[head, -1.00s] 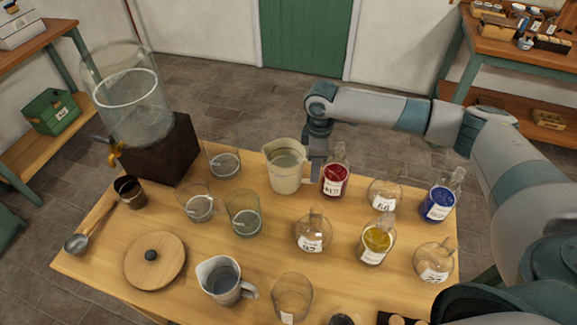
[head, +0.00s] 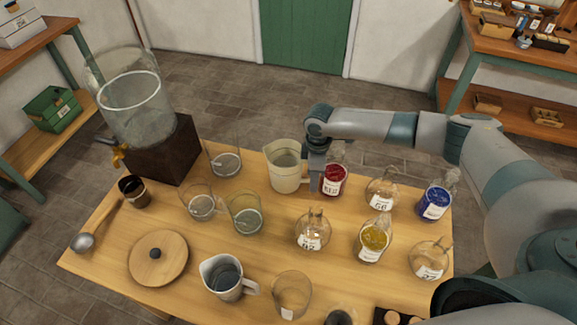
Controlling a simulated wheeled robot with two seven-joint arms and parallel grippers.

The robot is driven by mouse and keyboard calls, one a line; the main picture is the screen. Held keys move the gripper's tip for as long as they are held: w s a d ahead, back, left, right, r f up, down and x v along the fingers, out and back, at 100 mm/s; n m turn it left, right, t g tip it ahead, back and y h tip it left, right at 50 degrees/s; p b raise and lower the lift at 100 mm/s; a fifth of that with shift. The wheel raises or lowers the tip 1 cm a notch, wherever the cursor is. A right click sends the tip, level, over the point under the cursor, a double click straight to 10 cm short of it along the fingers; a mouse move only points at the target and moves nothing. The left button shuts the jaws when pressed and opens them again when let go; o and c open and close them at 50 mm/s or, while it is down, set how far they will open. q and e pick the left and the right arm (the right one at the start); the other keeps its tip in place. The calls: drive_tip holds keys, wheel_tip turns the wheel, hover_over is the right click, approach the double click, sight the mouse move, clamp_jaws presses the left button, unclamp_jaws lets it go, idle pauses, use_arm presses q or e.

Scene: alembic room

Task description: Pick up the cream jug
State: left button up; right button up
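The cream jug (head: 284,174) stands upright on the wooden table (head: 175,215), near its back edge, with its open top showing. My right gripper (head: 315,181) points down at the jug's right side, where the handle is, between the jug and the red flask (head: 334,181). The gripper hides most of the handle. I cannot tell whether its fingers touch or enclose the handle. My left gripper is out of view.
The red flask stands close to the right of my gripper. Glass beakers (head: 246,219) stand left and in front of the jug. More labelled flasks (head: 373,241) fill the right side. A large glass vessel (head: 137,112) on a dark block stands at the back left.

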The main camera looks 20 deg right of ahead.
drive_tip(key=shift+f, duration=0.25)
clamp_jaws()
idle(1.5)
